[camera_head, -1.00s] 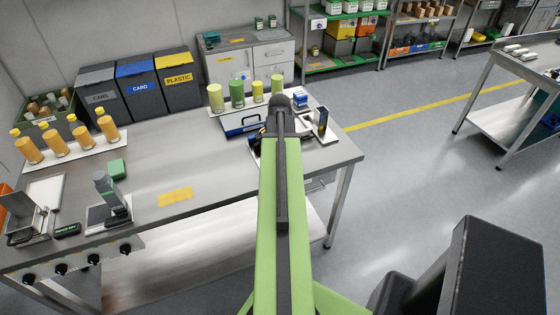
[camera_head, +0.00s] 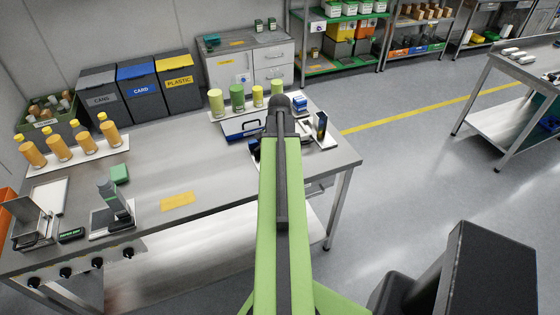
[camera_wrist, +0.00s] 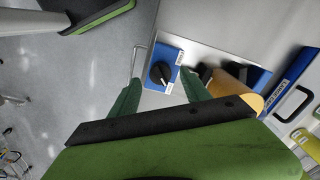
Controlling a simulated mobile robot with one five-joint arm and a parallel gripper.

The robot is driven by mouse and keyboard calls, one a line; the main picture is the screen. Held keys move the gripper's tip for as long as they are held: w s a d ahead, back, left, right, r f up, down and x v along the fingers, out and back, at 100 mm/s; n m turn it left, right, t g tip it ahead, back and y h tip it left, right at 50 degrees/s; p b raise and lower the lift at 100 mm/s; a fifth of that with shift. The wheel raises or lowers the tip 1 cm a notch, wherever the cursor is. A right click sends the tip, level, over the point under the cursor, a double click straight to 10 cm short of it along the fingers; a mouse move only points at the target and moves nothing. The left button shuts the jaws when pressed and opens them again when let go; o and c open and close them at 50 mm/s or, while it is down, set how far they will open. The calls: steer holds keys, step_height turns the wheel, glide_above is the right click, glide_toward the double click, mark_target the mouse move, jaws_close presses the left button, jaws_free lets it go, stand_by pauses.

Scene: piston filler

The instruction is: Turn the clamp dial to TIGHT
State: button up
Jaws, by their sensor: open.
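In the wrist view a black dial (camera_wrist: 161,73) sits on a blue panel (camera_wrist: 171,53) with small white labels at its edges. I cannot read the labels, so the dial's setting cannot be told. My gripper (camera_wrist: 159,79) is open, its green fingers apart on either side of the dial in the picture. No contact with the dial shows, and the distance to it is unclear. In the head view my arm hides the gripper, and I cannot make out this dial there.
The steel bench (camera_head: 230,175) has several black knobs (camera_head: 97,262) along its front left. A blue case (camera_head: 243,127) and green and yellow cylinders (camera_head: 237,97) stand near my arm at the back. The bench middle is mostly clear. Grey floor (camera_head: 420,170) lies to the right.

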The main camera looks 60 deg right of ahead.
step_height(320, 180, up, 15)
steer(key=p, duration=1.3)
steer(key=shift+f+p, duration=0.2)
steer(key=shift+p, duration=0.2)
steer(key=w+a+f+n+b, duration=0.3)
steer(key=w+a+f+b, duration=0.1)
steer(key=w+a, duration=0.55)
steer(key=w+a+f+n+b, duration=0.3)
steer(key=w+a, duration=0.6)
steer(key=a, duration=0.2)
steer(key=w+a+f+n+b, duration=0.1)
steer(key=a+n, duration=0.5)
steer(key=a, duration=0.8)
steer(key=w+a+f+n+b, duration=0.2)
steer(key=a+f+n+b, duration=0.2)
steer(key=a, duration=1.1)
steer(key=n, duration=0.3)
steer(key=shift+w+a+f, duration=0.15)
steer(key=shift+a+f, duration=0.05)
